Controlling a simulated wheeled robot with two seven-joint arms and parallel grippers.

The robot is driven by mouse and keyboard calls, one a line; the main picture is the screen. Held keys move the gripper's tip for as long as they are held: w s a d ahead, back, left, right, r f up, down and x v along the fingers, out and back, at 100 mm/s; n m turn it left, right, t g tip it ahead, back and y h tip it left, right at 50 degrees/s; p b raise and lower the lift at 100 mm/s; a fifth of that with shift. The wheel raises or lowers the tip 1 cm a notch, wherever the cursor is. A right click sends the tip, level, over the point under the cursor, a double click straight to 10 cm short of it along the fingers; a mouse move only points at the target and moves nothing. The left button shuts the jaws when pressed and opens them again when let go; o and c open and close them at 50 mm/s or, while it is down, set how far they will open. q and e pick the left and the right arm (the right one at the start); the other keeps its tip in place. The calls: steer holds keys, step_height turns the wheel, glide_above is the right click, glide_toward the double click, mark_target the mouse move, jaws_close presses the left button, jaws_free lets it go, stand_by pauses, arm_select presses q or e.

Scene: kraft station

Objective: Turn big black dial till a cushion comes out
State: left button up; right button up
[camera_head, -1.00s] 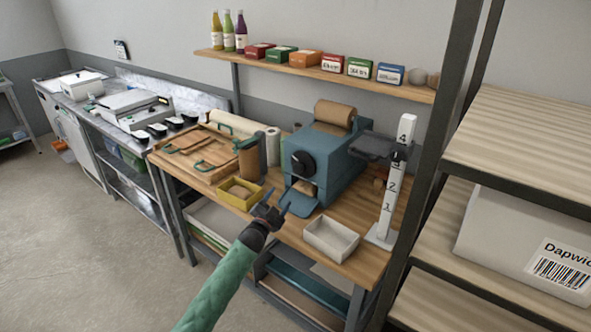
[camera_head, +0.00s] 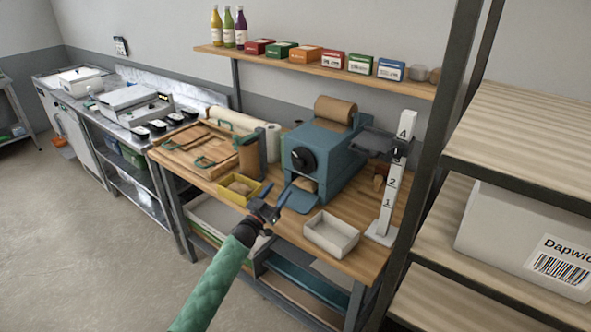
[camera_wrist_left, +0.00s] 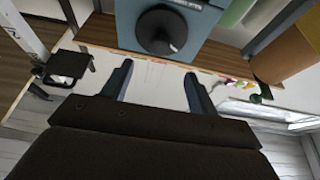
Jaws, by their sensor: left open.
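The big black dial (camera_head: 302,160) is on the front of a blue machine (camera_head: 338,165), with a brown paper roll on top. Below the dial, a brown paper piece (camera_head: 305,185) shows in the machine's opening above its blue chute. My left gripper (camera_head: 279,190) is open and empty, in front of and below the dial, apart from it. In the left wrist view the dial (camera_wrist_left: 161,30) lies beyond and between the open fingers (camera_wrist_left: 159,70). My right gripper is not in view.
A yellow tray (camera_head: 222,193) with something brown inside stands left of the chute. A white open box (camera_head: 332,246) stands to its right. A white numbered post (camera_head: 393,180) is further right, near the shelf rack (camera_head: 425,240).

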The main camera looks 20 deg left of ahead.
mark_target(296, 168)
arm_select(q)
steer(key=b+x, duration=0.1)
steer(key=x, duration=0.9)
steer(key=shift+w+d, duration=0.1)
steer(key=shift+w, duration=0.25)
steer(key=shift+w+d+r, duration=0.15)
steer(key=shift+w+r, duration=0.1)
steer(key=shift+w, duration=0.15)
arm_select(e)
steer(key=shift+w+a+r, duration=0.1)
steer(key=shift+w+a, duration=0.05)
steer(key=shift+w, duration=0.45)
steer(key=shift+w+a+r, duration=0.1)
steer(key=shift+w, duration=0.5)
